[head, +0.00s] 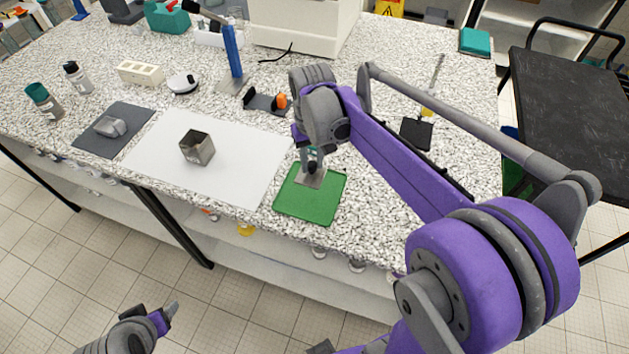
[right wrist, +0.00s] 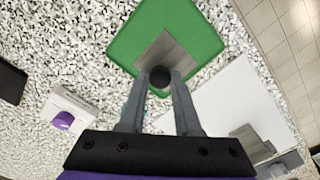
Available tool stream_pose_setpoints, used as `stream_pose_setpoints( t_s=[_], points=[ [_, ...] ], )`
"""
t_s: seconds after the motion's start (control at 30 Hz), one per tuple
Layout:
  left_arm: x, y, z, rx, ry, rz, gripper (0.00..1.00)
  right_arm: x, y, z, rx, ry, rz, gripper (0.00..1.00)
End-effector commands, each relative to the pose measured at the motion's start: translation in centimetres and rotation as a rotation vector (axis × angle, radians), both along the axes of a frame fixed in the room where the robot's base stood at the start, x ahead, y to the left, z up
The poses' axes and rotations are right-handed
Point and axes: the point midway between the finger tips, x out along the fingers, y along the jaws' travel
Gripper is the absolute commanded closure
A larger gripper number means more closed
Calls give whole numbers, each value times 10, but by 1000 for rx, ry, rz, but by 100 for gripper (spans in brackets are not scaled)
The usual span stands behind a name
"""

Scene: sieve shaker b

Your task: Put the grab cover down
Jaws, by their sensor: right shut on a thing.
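The grab cover (head: 312,179) is a grey square metal plate with a dark round knob, which shows between my fingers in the right wrist view (right wrist: 181,52). My right gripper (head: 313,164) is shut on the knob from above. The plate is over the green mat (head: 290,204), towards its far edge; I cannot tell whether it touches the mat. My left gripper (head: 168,316) is low at the bottom left, away from the table; its finger opening is unclear.
An open grey metal box (head: 197,148) stands on a white sheet (head: 240,170) left of the green mat. A blue column (head: 232,52) and an orange-knobbed black device (head: 266,103) stand behind. The front table edge is near the green mat.

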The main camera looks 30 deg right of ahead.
Motion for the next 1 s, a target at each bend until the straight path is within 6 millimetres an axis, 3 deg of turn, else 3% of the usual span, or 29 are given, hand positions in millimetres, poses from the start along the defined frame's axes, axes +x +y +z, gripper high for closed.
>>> stream_pose_setpoints(
  t_s=[0.43,0.87,0.9,1.0],
  points=[
    [-2,0,-4,0,4,0,34,0,0,-57,0,0,0,100],
    [-4,0,-8,0,7,0,34,-1,0,-64,0,1,0,100],
    [-4,0,-9,0,7,0,34,0,0,-65,0,1,0,66],
    [-3,0,-8,0,6,0,34,0,0,-64,0,0,0,48]
  ],
)
